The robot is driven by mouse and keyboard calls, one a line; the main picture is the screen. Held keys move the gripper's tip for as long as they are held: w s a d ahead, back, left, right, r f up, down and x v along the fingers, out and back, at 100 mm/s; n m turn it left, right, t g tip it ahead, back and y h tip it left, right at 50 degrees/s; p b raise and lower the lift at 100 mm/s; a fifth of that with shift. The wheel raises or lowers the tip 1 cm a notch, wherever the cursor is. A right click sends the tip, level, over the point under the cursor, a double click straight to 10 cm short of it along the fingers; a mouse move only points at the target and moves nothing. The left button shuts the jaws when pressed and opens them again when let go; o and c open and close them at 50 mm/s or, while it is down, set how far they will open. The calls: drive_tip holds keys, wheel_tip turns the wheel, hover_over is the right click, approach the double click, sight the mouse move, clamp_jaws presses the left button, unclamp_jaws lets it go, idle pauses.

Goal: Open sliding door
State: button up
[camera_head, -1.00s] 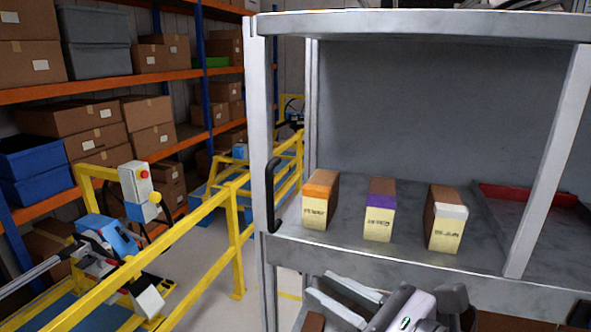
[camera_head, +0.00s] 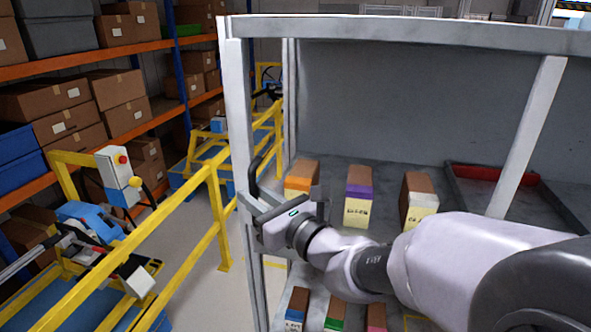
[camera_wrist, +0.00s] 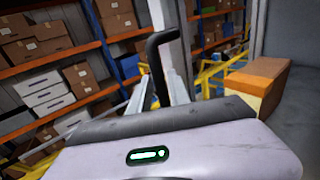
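A black bar handle (camera_head: 257,178) stands upright at the left front post (camera_head: 238,110) of a grey metal shelf unit. I cannot clearly tell the sliding door's panel from the frame. My gripper (camera_head: 278,198) is at the handle's lower part, with its fingers spread. In the wrist view, the handle (camera_wrist: 154,55) rises between the two pale fingers of my gripper (camera_wrist: 160,88). The fingers are on either side of it, and I see no firm grip. My gripper hides the handle's lower end in the head view.
Yellow railing (camera_head: 215,205) runs left of the unit, with floor between.

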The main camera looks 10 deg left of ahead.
drive_tip(key=shift+w+a+f, duration=0.1)
drive_tip(key=shift+w+a, duration=0.2)
drive_tip(key=shift+a, duration=0.05)
drive_tip(key=shift+s, duration=0.1)
drive_tip(key=shift+d, duration=0.1)
clamp_jaws()
idle(1.0)
